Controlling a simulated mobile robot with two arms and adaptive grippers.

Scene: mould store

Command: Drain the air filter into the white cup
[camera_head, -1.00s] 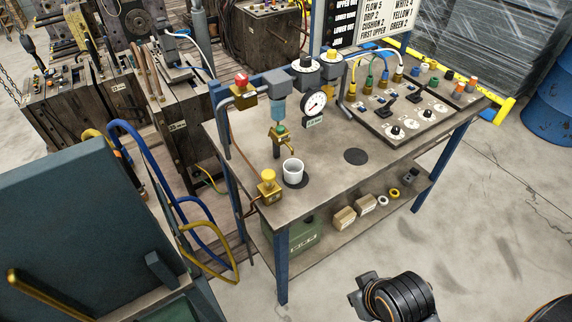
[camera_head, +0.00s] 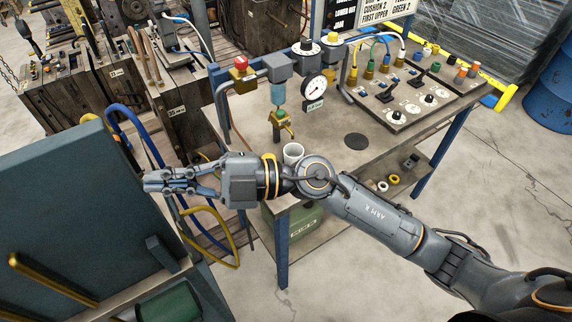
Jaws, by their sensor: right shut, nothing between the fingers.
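The air filter (camera_head: 278,93) has a clear bluish bowl and hangs from the grey air line on the bench. Below it is a brass drain fitting with a green part (camera_head: 282,122). The white cup (camera_head: 293,153) stands upright on the bench, in front of the fitting and not directly under it; my right wrist hides its lower part. My right gripper (camera_head: 150,181) is shut and empty. It points left, beyond the bench's left edge, over the hoses. My left gripper is not in view.
A dark round mat (camera_head: 356,141) lies on a clear patch. A dark green panel (camera_head: 60,210) stands at left, close to my right gripper. Blue hoses (camera_head: 150,150) hang between.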

